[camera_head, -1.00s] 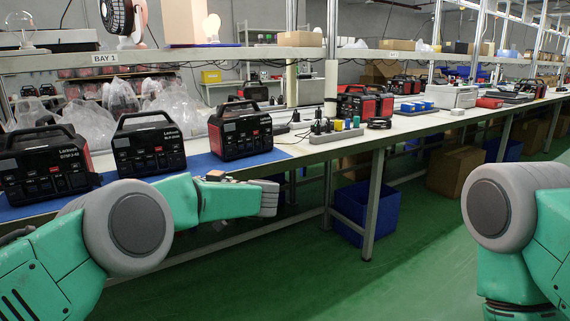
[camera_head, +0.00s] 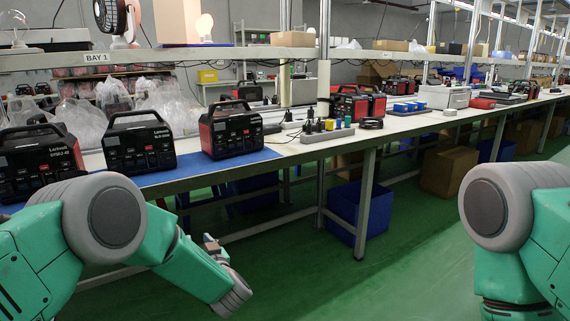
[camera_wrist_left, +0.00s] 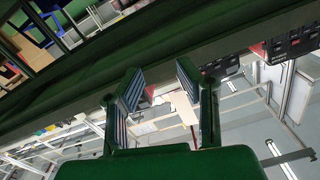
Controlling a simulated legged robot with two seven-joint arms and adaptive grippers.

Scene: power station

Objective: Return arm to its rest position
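My left arm (camera_head: 186,267) comes in from the left in the head view and hangs low in front of the bench. Its lower end is over the green floor, apart from the bench. My left gripper (camera_wrist_left: 158,80) shows in the left wrist view with its two striped finger pads spread apart. Nothing is held between them; only distant background shows there. In the head view I cannot make out its fingers clearly. Of my right arm (camera_head: 500,215), only the shoulder and upper part show at the right edge. The right gripper is out of view.
Several black and red power stations (camera_head: 231,132) stand on a blue mat on the long bench (camera_head: 285,160). A blue bin (camera_head: 343,212) and cardboard boxes (camera_head: 450,172) sit below it. A shelf (camera_head: 260,53) runs above. The green floor (camera_head: 390,270) in front is clear.

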